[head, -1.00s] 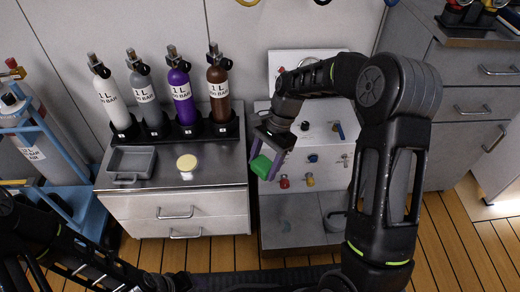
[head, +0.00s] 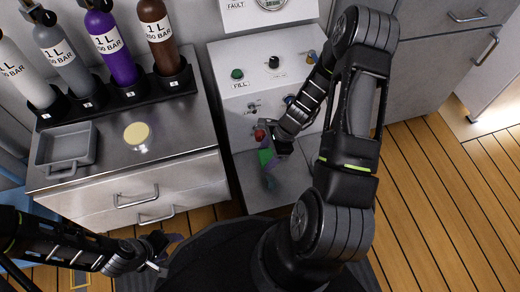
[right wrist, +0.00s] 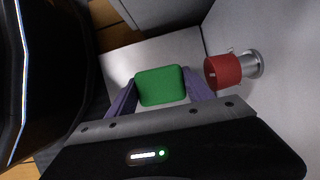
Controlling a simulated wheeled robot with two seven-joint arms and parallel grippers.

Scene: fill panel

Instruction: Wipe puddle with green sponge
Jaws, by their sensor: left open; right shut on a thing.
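The green sponge (head: 265,157) is in my right gripper (head: 267,168), in front of the white fill panel and above its low grey shelf (head: 252,196). In the right wrist view the sponge (right wrist: 161,86) sits between the purple fingers of my right gripper (right wrist: 160,92). I cannot tell whether the sponge touches the shelf. I cannot make out a puddle clearly in either view; my arm hides part of the shelf. My left gripper (head: 172,242) is open and empty, low in front of the drawer cabinet.
A red knob (right wrist: 224,72) on the panel (head: 232,62) is close beside the right gripper. The steel counter (head: 185,125) holds a grey tray (head: 66,149), a pale yellow disc (head: 137,133) and a rack of bottles (head: 120,101). Wooden floor (head: 430,210) at right is clear.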

